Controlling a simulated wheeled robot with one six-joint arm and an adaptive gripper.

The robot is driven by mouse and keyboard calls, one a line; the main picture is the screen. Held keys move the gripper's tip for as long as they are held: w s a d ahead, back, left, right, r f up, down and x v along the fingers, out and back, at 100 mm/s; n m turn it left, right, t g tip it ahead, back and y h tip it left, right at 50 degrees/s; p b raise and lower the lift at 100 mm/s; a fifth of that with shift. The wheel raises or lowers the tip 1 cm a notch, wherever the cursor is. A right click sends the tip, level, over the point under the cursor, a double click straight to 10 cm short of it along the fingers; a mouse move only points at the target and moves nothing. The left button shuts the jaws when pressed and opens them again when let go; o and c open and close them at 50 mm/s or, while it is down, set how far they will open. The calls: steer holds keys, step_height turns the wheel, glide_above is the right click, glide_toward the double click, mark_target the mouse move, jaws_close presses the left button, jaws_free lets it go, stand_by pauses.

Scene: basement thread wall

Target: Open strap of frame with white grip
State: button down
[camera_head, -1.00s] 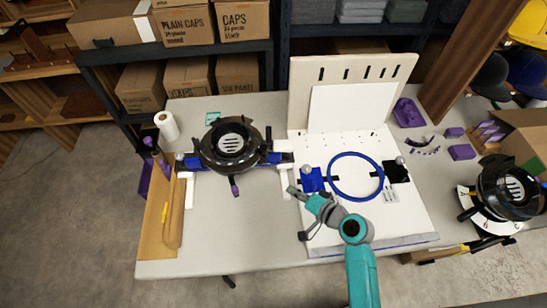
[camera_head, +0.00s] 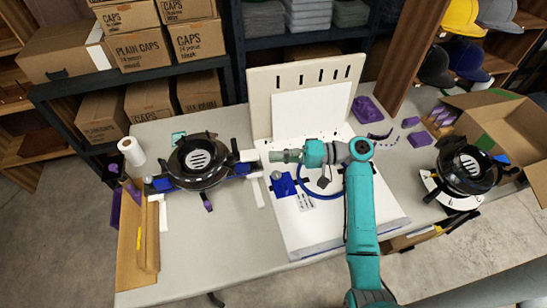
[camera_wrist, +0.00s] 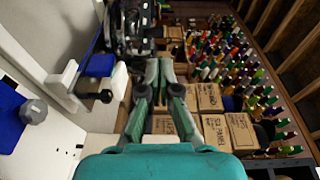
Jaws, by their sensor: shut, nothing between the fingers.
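A black round frame (camera_head: 198,160) sits on blue-ended supports at the left of the table, with a purple grip (camera_head: 207,202) toward its front edge. A second black round frame (camera_head: 466,168) stands on a white base at the far right. I cannot single out a white grip on either frame, and their straps are too small to tell. My gripper (camera_head: 274,156) is shut and empty, pointing left, right of the left frame and apart from it. In the wrist view its fingers (camera_wrist: 158,72) are together, with black round parts (camera_wrist: 130,28) beyond them.
A white board (camera_head: 335,225) carries a blue ring (camera_head: 303,187), partly hidden by my arm, and a blue block (camera_head: 284,184). A white bracket with a black knob (camera_wrist: 105,96) is left of the fingers. Cartons and shelves stand behind.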

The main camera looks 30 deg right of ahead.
steer(key=w+a, duration=0.2)
steer(key=a, duration=0.8)
steer(key=shift+a+f, duration=0.2)
steer(key=shift+f, duration=0.05)
steer(key=shift+s+a, duration=0.2)
steer(key=shift+s, duration=0.05)
stand_by(0.5)
steer(key=shift+w+d, duration=0.1)
stand_by(1.2)
